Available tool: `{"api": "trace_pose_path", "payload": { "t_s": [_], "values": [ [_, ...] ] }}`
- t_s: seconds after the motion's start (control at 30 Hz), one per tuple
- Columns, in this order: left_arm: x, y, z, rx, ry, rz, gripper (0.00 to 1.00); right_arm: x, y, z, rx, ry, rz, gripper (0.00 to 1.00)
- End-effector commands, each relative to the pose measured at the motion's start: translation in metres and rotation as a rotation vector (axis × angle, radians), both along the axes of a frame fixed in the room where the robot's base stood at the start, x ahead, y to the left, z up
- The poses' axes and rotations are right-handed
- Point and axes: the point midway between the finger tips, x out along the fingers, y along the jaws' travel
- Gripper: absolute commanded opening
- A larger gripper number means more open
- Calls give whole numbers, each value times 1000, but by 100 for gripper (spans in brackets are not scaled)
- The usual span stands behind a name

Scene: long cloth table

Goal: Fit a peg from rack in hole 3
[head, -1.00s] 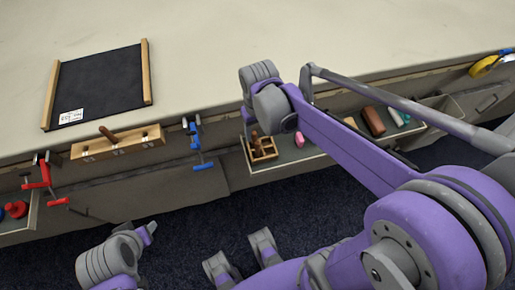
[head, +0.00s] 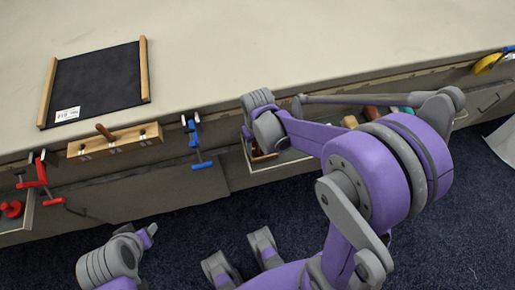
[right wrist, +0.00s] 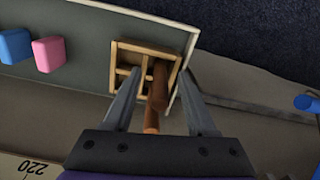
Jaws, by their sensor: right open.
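A wooden block (head: 90,148) with faint labels is fixed along the table's front edge; a brown peg (head: 104,132) sticks up from its middle part. I cannot read the labels. The small wooden rack (right wrist: 148,47) stands in a tray below the table edge, and its compartments hold brown pegs (right wrist: 160,82). My right gripper (right wrist: 163,75) is open over the rack, its fingers on either side of the pegs; I cannot tell if they touch. In the head view the right gripper (head: 248,136) is partly hidden. My left wrist shows at lower left, its fingers unclear.
A dark mat (head: 98,85) with wooden side bars lies on the otherwise bare table. Red (head: 41,172) and blue (head: 196,142) clamps flank the block. Pink (right wrist: 48,53) and blue (right wrist: 14,45) pieces lie in the tray near the rack.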

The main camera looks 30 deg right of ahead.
Motion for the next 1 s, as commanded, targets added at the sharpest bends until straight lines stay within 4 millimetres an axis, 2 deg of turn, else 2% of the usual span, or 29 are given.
{"api": "trace_pose_path", "payload": {
  "t_s": [0.2,0.5,0.53,0.87,1.0],
  "values": [
    [0,0,0,0,0,0,50,0,0,-1,0,0,0,57],
    [0,0,0,0,0,0,50,0,0,0,0,0,0,3],
    [0,0,0,0,0,0,50,0,0,0,0,0,0,0],
    [0,0,0,0,0,0,50,0,0,0,0,0,0,0],
    [0,0,2,0,-1,0,50,0,0,7,0,0,0,0]
  ]
}}
